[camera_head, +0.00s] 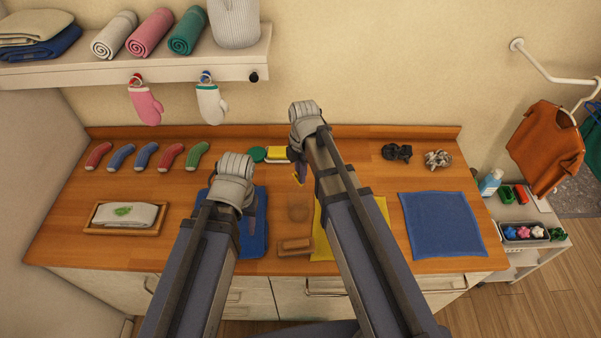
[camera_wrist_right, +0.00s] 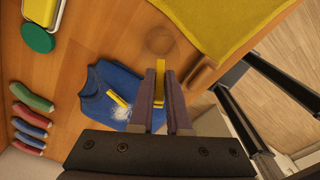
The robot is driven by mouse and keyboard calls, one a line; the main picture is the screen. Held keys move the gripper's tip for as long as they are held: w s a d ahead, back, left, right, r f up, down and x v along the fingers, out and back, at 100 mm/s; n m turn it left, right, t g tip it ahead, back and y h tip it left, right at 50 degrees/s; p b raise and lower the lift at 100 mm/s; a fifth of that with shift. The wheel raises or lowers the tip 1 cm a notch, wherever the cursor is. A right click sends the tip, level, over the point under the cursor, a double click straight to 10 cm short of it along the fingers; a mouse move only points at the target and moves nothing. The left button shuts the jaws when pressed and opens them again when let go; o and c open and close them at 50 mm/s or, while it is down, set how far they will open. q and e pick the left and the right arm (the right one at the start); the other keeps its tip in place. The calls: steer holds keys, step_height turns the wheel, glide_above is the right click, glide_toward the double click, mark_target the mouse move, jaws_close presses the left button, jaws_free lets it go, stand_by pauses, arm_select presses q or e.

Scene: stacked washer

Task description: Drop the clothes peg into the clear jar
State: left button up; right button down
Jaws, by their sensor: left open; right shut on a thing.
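A yellow clothes peg (camera_wrist_right: 159,82) is between the dark fingers of my right gripper (camera_wrist_right: 160,100), which is shut on it. In the head view my right gripper (camera_head: 299,172) holds the peg above the counter, a little behind the clear jar (camera_head: 298,208). The jar is see-through and shows as a faint round shape; in the right wrist view it appears (camera_wrist_right: 158,38) just beyond the fingertips. My left gripper (camera_head: 252,208) is over the blue shirt, open, its fingers partly hidden by its wrist.
Another yellow peg (camera_wrist_right: 118,99) lies on the folded blue shirt (camera_wrist_right: 92,100). A wooden block-like item (camera_head: 296,246) is in front of the jar, and a yellow cloth (camera_head: 378,208) is beside it. A green round lid (camera_head: 258,154) and yellow box lie behind.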

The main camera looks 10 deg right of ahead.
step_height(320, 180, down, 6)
steer(key=b, duration=0.4)
steer(key=shift+r+b, duration=0.25)
steer(key=shift+b, duration=0.1)
steer(key=c, duration=0.8)
jaws_free()
steer(key=shift+r, duration=0.15)
step_height(320, 180, up, 8)
steer(key=p, duration=0.8)
steer(key=shift+d, duration=0.15)
steer(key=shift+f, duration=0.2)
